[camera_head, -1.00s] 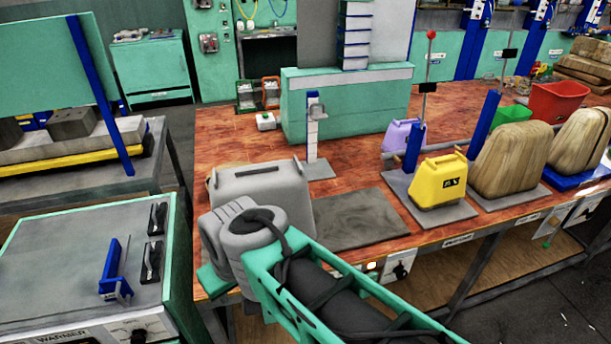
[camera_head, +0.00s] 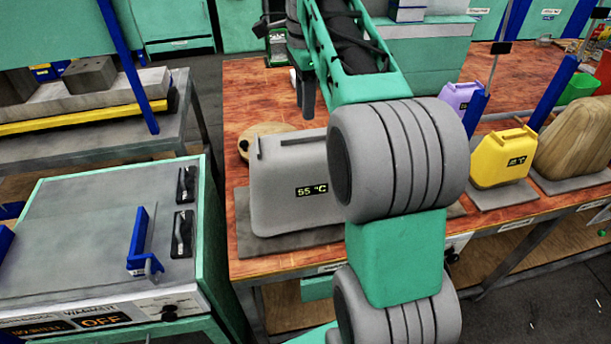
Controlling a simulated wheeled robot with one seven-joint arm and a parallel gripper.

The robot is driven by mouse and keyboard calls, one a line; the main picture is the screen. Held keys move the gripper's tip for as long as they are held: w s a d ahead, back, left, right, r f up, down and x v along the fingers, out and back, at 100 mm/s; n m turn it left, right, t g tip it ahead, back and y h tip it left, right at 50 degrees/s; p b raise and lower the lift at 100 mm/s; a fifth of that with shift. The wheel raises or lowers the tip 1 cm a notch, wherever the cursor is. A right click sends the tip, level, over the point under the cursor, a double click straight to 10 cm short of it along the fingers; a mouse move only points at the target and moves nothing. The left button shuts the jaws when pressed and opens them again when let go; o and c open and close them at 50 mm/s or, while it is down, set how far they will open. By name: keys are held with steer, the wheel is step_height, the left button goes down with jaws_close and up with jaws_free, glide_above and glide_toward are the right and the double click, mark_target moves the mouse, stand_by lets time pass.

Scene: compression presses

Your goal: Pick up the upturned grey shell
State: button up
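A grey shell (camera_head: 285,205) with a small display reading 55 °C stands on a flat grey plate (camera_head: 243,236) at the front left of the wooden bench. A ridge or handle runs along its top, and my arm hides its right side. I cannot tell from this view whether it is upturned. My arm rises in front of the bench and reaches over it. Two dark prongs (camera_head: 304,95) behind and above the shell look like my gripper's fingers, pointing down and apart from the shell. Their opening is unclear, and the rest of the gripper is mostly hidden or out of frame.
A round wooden piece (camera_head: 262,135) lies behind the shell. A yellow shell (camera_head: 497,160), a purple shell (camera_head: 458,95) and a wooden-looking shell (camera_head: 575,140) stand to the right among blue posts.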

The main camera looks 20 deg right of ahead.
mark_target(306, 136)
steer(key=shift+m, duration=0.5)
step_height(306, 136, down, 8)
steer(key=b, duration=0.3)
steer(key=shift+s+r, duration=0.15)
steer(key=shift+r, duration=0.15)
steer(key=shift+c, duration=0.3)
jaws_close()
